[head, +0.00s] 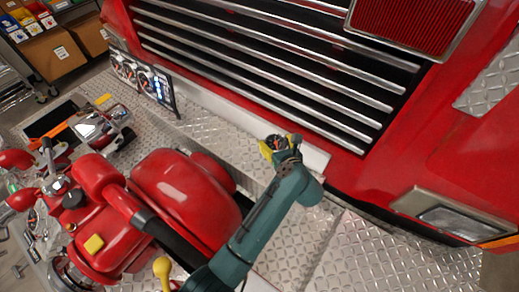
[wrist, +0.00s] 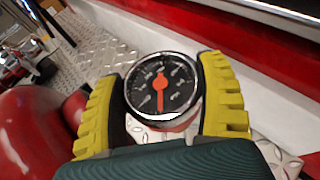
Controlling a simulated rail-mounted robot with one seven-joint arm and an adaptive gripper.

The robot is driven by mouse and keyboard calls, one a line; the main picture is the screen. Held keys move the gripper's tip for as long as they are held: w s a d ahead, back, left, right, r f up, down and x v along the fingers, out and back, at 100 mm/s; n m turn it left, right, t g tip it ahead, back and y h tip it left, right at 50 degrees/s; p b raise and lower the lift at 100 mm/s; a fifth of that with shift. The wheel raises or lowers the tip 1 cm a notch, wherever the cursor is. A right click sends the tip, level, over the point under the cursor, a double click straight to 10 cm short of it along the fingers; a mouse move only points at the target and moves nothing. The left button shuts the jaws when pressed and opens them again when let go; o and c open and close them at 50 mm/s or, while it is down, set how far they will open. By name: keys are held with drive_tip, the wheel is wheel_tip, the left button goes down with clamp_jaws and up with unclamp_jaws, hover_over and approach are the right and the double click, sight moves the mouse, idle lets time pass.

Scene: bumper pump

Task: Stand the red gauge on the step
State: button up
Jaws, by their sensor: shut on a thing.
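The red gauge (wrist: 172,72) is round, with a black face, a silver rim and a red-orange needle. In the wrist view it sits between the yellow fingers of my gripper (wrist: 162,86), its face toward the camera. My gripper is shut on it. In the head view my gripper (head: 281,148) is over the back of the diamond-plate step (head: 232,141), near the white ledge (head: 313,157) under the grille. The gauge is mostly hidden there by the fingers. I cannot tell whether its bottom touches the plate.
A large red pump body (head: 185,195) with pipes and valves stands left of my arm. A panel of several gauges (head: 142,76) stands at the back left. The chrome grille (head: 270,60) rises behind my gripper. Bare diamond plate (head: 365,255) lies at right.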

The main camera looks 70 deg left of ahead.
wheel_tip(320, 180, down, 8)
drive_tip(key=b, duration=0.1)
drive_tip(key=shift+f, duration=0.2)
drive_tip(key=shift+f, duration=0.2)
drive_tip(key=o, duration=1.2)
drive_tip(key=p+v, duration=0.1)
drive_tip(key=v, duration=1.1)
drive_tip(key=shift+r, duration=0.15)
